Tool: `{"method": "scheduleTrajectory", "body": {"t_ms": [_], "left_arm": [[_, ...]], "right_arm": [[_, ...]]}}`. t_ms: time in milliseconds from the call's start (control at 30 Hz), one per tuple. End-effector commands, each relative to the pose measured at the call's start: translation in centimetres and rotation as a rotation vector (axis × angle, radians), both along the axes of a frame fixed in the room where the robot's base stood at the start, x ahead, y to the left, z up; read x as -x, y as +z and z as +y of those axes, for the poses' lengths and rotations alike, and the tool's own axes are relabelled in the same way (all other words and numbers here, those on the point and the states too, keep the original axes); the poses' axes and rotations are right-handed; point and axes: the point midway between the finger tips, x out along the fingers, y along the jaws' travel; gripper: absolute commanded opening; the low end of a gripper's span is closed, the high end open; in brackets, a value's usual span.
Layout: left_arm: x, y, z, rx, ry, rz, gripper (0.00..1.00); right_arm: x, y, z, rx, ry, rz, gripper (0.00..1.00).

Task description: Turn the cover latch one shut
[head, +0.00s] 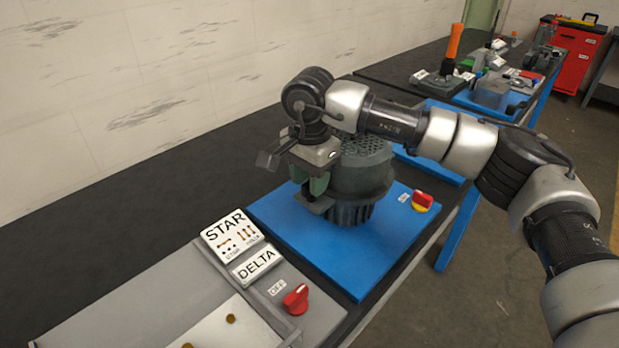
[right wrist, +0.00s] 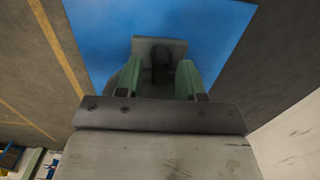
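A dark grey ribbed round housing with a mesh top (head: 362,170) stands on a blue board (head: 280,218) in the head view. My right gripper (head: 316,196) points down at its near left side, partly in front of it. In the right wrist view the green fingers of my right gripper (right wrist: 160,78) stand apart. A grey plate (right wrist: 146,43) and a narrow dark part (right wrist: 161,68) show between and beyond them; I cannot tell whether the fingers touch these. I cannot make out cover latch one for certain. My left gripper is not in view.
A red switch knob (head: 422,200) sits at the board's right side. A grey panel with STAR (head: 226,232) and DELTA (head: 255,263) labels and another red knob (head: 296,299) is nearer. Tools and parts stand on the bench farther back. Dark bench top is clear to the left.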

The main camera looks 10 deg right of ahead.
Motion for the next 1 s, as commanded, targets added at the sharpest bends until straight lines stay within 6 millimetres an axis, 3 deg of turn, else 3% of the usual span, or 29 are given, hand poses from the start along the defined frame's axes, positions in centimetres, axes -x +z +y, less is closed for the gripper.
{"method": "scheduleTrajectory", "body": {"t_ms": [367,800,1000], "left_arm": [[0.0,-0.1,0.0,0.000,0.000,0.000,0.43],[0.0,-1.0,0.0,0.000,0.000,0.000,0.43],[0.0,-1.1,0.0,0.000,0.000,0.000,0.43]], "right_arm": [[0.0,0.4,0.0,0.001,-0.001,0.001,0.43],[0.0,8.3,0.0,0.000,-0.002,-0.001,0.43],[0.0,10.4,0.0,0.002,-0.001,0.001,0.43]]}}
